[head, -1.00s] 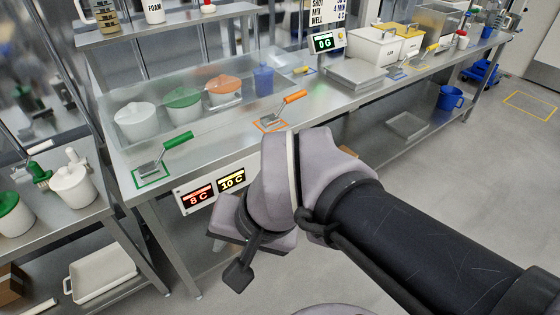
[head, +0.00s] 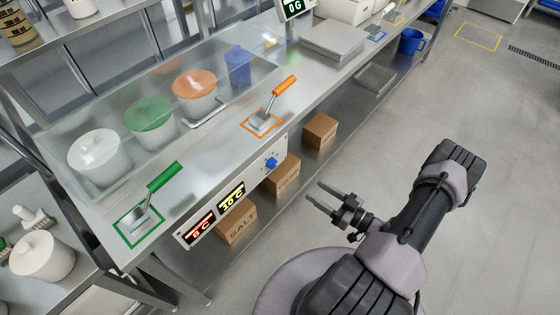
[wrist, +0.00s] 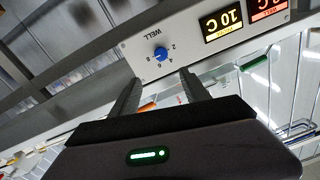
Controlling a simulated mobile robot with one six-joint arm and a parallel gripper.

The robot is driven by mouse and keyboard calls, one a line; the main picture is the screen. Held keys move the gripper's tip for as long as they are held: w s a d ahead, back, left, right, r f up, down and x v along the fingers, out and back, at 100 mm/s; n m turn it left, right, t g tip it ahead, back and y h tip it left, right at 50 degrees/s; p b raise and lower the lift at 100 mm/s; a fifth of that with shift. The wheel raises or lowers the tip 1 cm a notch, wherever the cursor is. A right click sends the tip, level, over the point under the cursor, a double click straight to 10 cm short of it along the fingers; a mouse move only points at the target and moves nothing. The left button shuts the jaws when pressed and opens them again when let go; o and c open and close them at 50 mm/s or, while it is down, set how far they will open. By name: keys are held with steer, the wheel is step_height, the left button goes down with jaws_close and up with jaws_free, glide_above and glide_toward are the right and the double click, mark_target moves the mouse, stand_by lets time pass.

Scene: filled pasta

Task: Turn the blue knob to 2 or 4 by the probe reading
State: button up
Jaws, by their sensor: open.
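The blue knob (head: 271,164) sits on the front panel of the steel counter, right of a red display (head: 200,229) reading 8 C and a yellow display (head: 231,198) reading 10 C. The wrist view shows the knob (wrist: 161,54) upside down, with small numbers around it, 2 and 4 among them, and the word WELL. In the wrist view the knob appears between and beyond the fingertips (wrist: 160,77).
A clear-covered well on the counter (head: 100,215) holds white, green-lidded and orange-lidded pots and a blue container. A green-handled tool (head: 162,178) and an orange-handled tool (head: 284,87) lie on top. Cardboard boxes (head: 320,130) stand on the lower shelf.

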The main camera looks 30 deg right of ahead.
mark_target(275, 165)
steer(key=b+x, duration=0.2)
steer(key=x, duration=1.3)
steer(key=shift+w+a+b, duration=0.25)
steer(key=shift+a+b, duration=0.05)
steer(key=shift+b, duration=0.05)
jaws_close()
